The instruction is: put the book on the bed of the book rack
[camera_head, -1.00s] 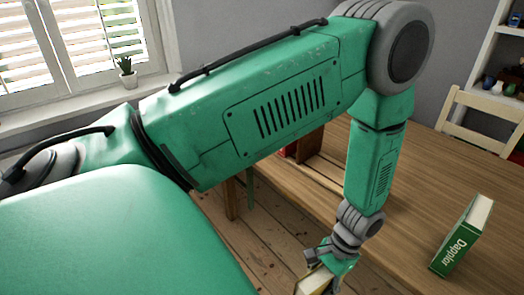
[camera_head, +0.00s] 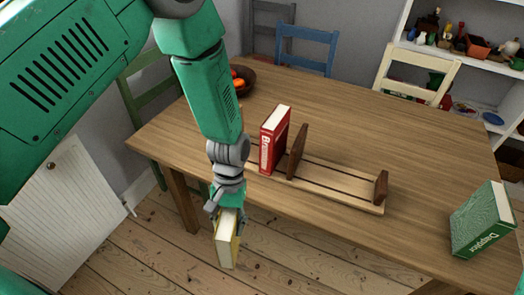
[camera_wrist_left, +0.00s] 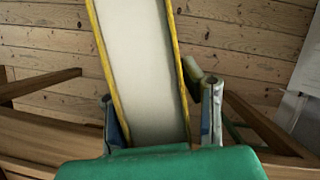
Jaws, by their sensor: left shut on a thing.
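The book (camera_head: 228,246) has yellow covers and pale page edges. My left gripper (camera_head: 227,213) is shut on it, and it hangs roughly upright below the fingers. It shows against the floorboards, in front of the table's near edge. In the left wrist view the book (camera_wrist_left: 143,65) lies between the two fingers, page edges facing the camera. The book rack (camera_head: 335,184) lies on the table, right of my gripper, with a pale slatted bed and dark upright ends. My right gripper is not in view.
A green book (camera_head: 483,224) stands at the table's right. A bowl of fruit (camera_head: 242,77) sits at the back left. Chairs (camera_head: 307,47) surround the table (camera_head: 390,130); its middle is clear.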

